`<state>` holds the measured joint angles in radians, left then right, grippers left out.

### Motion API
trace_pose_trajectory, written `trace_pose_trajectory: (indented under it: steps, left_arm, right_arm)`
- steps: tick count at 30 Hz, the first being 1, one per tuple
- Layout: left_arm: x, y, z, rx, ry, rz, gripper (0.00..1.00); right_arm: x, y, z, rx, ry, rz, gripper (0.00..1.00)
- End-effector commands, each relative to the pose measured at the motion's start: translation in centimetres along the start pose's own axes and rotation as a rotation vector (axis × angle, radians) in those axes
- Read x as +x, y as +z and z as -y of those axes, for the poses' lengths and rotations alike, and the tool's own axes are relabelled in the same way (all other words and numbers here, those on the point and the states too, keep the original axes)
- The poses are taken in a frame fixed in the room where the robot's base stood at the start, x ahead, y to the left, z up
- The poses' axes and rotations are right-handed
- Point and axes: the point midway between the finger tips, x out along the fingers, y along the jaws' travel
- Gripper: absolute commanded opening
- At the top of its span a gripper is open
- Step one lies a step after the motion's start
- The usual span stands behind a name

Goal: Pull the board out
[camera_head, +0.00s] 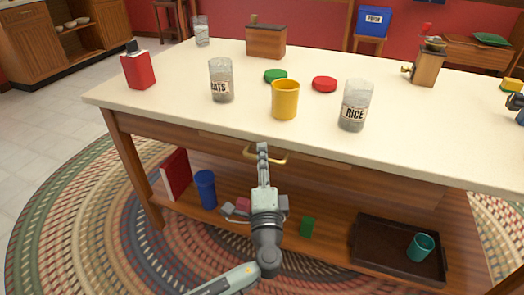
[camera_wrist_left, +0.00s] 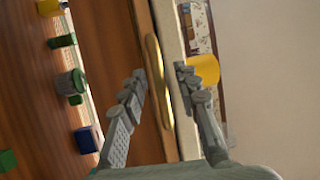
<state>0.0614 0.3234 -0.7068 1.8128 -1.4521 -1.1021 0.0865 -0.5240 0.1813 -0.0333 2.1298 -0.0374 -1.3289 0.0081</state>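The board's wooden front (camera_head: 318,169) sits under the near edge of the table top (camera_head: 190,92). A curved brass handle (camera_head: 279,159) is fixed on it, and the board looks pushed in. My left gripper (camera_head: 263,149) is at the handle, its fingers pointing toward the table edge. In the left wrist view the brass handle (camera_wrist_left: 158,85) lies between the two spread fingers of my left gripper (camera_wrist_left: 160,73). A gap shows beside the handle, so it does not look gripped. My right gripper is not in view.
Above on the table stand a yellow mug (camera_head: 285,100), an oats jar (camera_head: 221,82) and a rice jar (camera_head: 355,106). The shelf below holds a blue cylinder (camera_head: 205,189), a green block (camera_head: 307,227) and a dark tray (camera_head: 372,262) with a teal cup (camera_head: 420,247).

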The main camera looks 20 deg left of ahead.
Motion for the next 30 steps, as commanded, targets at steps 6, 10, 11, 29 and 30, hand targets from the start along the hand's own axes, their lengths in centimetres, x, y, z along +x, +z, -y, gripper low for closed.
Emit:
trace_pose_trajectory:
  steps: [6,10,11,29,30]
  left_arm:
    - [-0.09,-0.02,0.02,0.000,0.000,0.000,0.31]
    - [-0.08,-0.02,0.02,0.000,0.000,0.000,0.28]
    - [-0.08,-0.02,0.02,0.000,0.000,0.000,0.24]
    - [-0.03,0.00,0.05,0.000,-0.001,0.000,0.00]
    - [-0.03,0.00,0.04,0.000,-0.001,0.000,0.00]
  right_arm:
    - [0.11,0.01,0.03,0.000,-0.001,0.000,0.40]
    - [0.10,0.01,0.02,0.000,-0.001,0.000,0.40]
    - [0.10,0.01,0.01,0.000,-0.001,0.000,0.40]
    - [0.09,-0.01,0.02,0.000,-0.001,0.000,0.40]
    - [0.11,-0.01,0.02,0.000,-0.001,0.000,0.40]
